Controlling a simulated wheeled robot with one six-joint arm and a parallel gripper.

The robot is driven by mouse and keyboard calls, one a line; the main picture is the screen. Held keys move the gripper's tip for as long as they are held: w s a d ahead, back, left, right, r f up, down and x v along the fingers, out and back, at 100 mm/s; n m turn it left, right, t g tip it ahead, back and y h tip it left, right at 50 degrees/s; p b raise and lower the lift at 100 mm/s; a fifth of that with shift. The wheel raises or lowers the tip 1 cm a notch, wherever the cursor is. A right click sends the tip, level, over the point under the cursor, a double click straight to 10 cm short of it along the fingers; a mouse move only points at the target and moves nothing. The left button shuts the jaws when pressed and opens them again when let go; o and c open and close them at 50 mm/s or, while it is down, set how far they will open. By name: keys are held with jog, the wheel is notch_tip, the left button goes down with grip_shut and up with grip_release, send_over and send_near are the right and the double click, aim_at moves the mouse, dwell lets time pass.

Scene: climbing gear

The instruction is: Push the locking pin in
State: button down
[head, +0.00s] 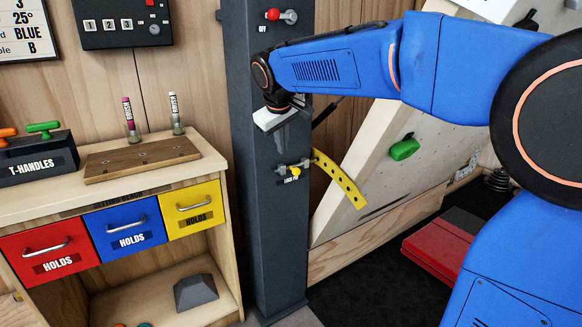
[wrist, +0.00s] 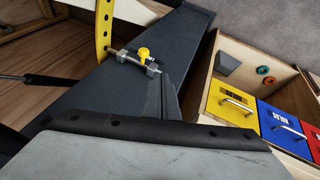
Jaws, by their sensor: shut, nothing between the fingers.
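The locking pin (head: 293,171) is a metal rod with a yellow knob, in a bracket on the dark column (head: 268,230). In the wrist view the yellow knob (wrist: 143,53) stands on the rod between the bracket's two end blocks. The yellow curved strip with holes (head: 345,182) is beside the pin; it also shows in the wrist view (wrist: 103,28). I cannot tell whether the rod's tip sits in a hole. My gripper (head: 281,143) points down just above the bracket. Its fingers (wrist: 168,88) are shut and empty, apart from the knob.
A tilted climbing panel (head: 400,120) with a green hold stands right of the column. A wooden bench (head: 213,160) with red, blue and yellow drawers is at left. A red switch (head: 274,14) is higher on the column. A red pad (head: 440,250) lies on the dark floor.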

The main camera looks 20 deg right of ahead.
aim_at(303, 163)
jog(key=shift+f, duration=0.1)
jog(key=shift+w+d+r+x, duration=0.1)
jog(key=shift+d+x, duration=0.35)
jog(key=shift+x, duration=1.65)
jog(key=shift+w+d+r+x, duration=0.15)
jog(key=shift+d+x, duration=0.3)
jog(key=shift+x, duration=1.65)
jog(key=shift+d+r+x, duration=0.1)
jog(key=shift+d+x, duration=0.35)
jog(key=shift+x, duration=1.7)
jog(key=shift+w+d, duration=0.25)
jog(key=shift+d, duration=0.5)
jog(key=shift+w+d, duration=0.2)
jog(key=shift+d, duration=0.5)
jog(key=shift+w+d, duration=0.25)
jog(key=shift+d, duration=0.5)
jog(key=shift+r, duration=0.1)
